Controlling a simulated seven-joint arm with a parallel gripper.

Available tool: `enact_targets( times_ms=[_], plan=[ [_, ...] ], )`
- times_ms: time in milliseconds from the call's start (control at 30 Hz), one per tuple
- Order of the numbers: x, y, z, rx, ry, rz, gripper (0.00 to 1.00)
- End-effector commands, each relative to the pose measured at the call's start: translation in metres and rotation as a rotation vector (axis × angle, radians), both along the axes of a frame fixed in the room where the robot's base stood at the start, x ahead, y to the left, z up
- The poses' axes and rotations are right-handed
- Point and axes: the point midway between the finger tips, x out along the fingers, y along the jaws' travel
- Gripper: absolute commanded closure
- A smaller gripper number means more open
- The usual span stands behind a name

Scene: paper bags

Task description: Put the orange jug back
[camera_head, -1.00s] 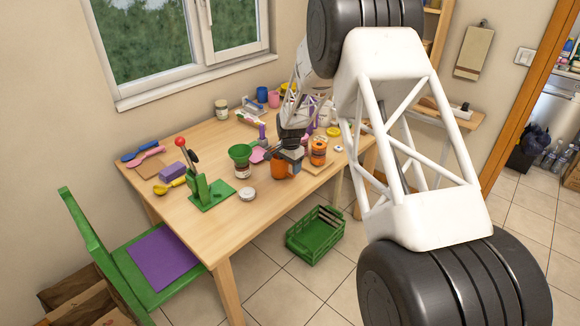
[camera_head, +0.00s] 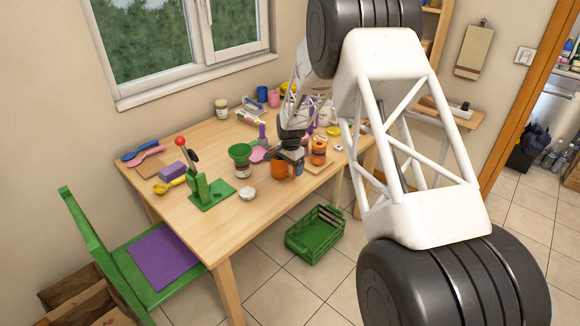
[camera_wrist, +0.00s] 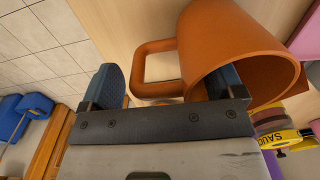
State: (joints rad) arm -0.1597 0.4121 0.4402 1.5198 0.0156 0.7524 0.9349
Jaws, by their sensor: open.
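The orange jug (camera_head: 279,171) stands on the wooden table near its front edge. In the wrist view the jug (camera_wrist: 235,40) fills the upper right, with its mouth toward me and its loop handle (camera_wrist: 140,65) on the left. My gripper (camera_wrist: 165,83) is open, with the handle between its blue-grey fingers. The left finger is outside the handle, and the right finger overlaps the jug's mouth and seems to reach inside. I cannot tell whether either finger touches. In the head view my gripper (camera_head: 289,160) is low at the jug and partly covers it.
A jar with a green funnel (camera_head: 240,155), a white lid (camera_head: 248,193) and a green press (camera_head: 205,190) are to the left. A green crate (camera_head: 316,235) is on the floor.

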Motion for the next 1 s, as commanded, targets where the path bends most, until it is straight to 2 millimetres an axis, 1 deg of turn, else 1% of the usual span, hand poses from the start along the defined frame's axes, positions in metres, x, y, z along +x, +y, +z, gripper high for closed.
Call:
enact_targets(
  times_ms=[167, 267, 467, 800, 1000],
  plan=[
    [0.000, 0.000, 0.007, 0.000, 0.000, 0.000, 0.13],
    [0.000, 0.000, 0.015, 0.001, -0.001, 0.000, 0.13],
    [0.000, 0.000, 0.041, 0.001, -0.002, 0.000, 0.13],
    [-0.001, -0.001, 0.094, 0.000, -0.001, 0.000, 0.13],
    [-0.001, -0.002, 0.115, 0.001, -0.001, 0.000, 0.13]
  ],
)
